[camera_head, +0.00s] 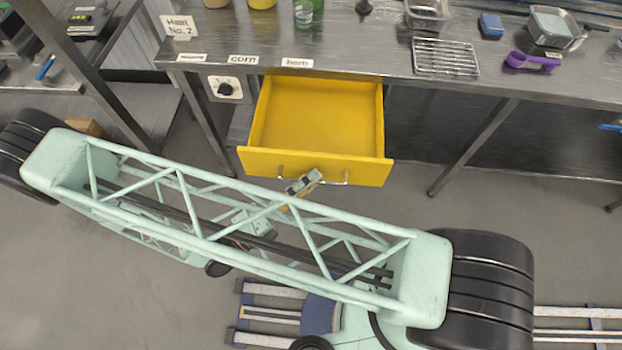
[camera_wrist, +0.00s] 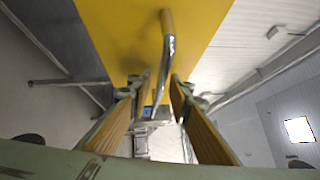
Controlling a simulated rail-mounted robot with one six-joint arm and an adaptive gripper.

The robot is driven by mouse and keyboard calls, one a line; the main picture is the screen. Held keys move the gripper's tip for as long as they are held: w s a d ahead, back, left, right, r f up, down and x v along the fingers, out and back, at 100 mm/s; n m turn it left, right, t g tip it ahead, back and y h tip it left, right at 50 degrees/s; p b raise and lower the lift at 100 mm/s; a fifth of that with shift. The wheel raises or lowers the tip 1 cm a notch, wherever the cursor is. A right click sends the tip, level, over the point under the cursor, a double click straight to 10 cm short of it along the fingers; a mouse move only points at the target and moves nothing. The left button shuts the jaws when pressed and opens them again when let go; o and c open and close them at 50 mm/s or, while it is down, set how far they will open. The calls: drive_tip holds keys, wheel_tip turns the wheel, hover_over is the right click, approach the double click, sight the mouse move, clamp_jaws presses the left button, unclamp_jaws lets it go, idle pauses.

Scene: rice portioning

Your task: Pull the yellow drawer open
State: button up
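The yellow drawer (camera_head: 316,165) hangs out from under the steel table, pulled well open, and its inside looks empty. A metal bar handle (camera_head: 346,178) is on its front face. My gripper (camera_head: 305,180) is at the middle of this handle and hides part of it. In the wrist view, the handle (camera_wrist: 168,48) runs between my two wooden-looking fingers (camera_wrist: 160,78), in front of the yellow drawer front (camera_wrist: 120,35). The fingers stand apart, with a gap visible beside the bar.
The steel table (camera_head: 360,45) above carries a wire rack (camera_head: 445,58), a purple scoop (camera_head: 533,62), a blue block (camera_head: 491,25) and metal trays. A table leg (camera_head: 470,150) stands right of the drawer. The floor before the drawer is largely covered by my arm.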

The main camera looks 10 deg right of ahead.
drive_tip(key=shift+a, duration=0.1)
drive_tip(key=v, duration=1.1)
drive_tip(key=shift+s+a, duration=0.25)
drive_tip(key=shift+a, duration=0.05)
idle(0.7)
